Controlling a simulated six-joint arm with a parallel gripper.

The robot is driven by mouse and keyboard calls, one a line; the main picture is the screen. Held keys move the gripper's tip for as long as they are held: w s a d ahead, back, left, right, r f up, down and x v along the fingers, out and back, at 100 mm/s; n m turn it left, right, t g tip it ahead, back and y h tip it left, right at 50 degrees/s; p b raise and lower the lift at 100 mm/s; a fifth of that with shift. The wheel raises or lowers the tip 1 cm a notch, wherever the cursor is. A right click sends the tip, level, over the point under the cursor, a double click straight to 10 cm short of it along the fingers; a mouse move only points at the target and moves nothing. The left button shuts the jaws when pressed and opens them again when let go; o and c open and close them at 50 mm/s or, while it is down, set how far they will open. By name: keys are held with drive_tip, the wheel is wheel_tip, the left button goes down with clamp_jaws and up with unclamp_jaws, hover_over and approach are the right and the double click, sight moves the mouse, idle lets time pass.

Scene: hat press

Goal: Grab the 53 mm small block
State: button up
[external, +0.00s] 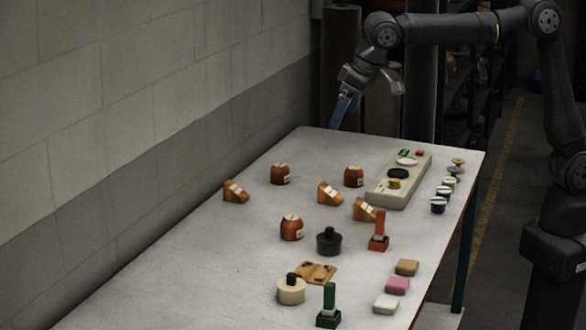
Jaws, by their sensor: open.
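Several copper-brown blocks with pale labels stand on the white table. Three are rounded: one at the far centre (354,177), one at the left (280,175), one nearer (291,229). Three are wedge-shaped: one at the far left (234,193), one in the middle (328,196), one to its right (364,211). The label writing is too small to read, so I cannot tell which is the 53 mm small block. My gripper (343,110), with blue fingers, is open above the table's far edge, apart from all the blocks.
A beige panel (412,178) lies at the far right beside several small lidded pots (438,205). Nearer are a black knobbed disc (329,243), a cream one (291,291), an orange stamp (379,236), a green stamp (328,311) and a pink pad (397,285). The table's left front is clear.

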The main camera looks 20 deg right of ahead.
drive_tip(key=c, duration=0.6)
drive_tip(key=shift+o, duration=0.2)
drive_tip(key=n+g+y, duration=0.1)
drive_tip(key=n+g, duration=0.2)
drive_tip(key=n, duration=0.5)
approach(294, 217)
drive_tip(key=x, duration=0.6)
drive_tip(key=shift+w+d+f, duration=0.25)
drive_tip(key=shift+d+f, duration=0.05)
drive_tip(key=shift+a+x, duration=0.15)
drive_tip(key=shift+x, duration=1.15)
drive_tip(key=shift+a+x, duration=0.15)
drive_tip(key=shift+x, duration=1.15)
